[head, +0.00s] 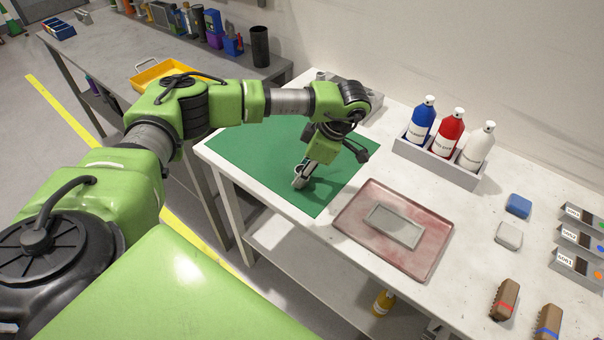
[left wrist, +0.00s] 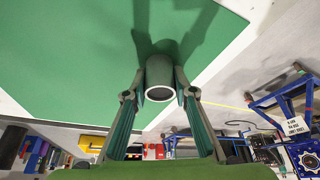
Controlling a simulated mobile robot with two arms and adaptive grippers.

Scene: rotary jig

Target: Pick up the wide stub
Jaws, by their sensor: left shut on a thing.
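A grey hollow cylinder, which looks like the wide stub (left wrist: 158,72), sits between the two fingers of my left gripper (left wrist: 159,94) in the left wrist view. Its open, dark end faces the camera. My left gripper (head: 301,179) is shut on it, low over the green mat (head: 250,150) in the head view. In the head view the fingers hide most of the stub. I cannot tell whether it still touches the mat. My right gripper is not in view.
Right of the mat lies a reddish tray (head: 420,259) with a grey plate (head: 394,226). Behind it, a grey rack (head: 438,165) holds blue, red and white bottles. Blue and white blocks, brushes and labelled holders stand farther right. A grey item sits behind my left arm.

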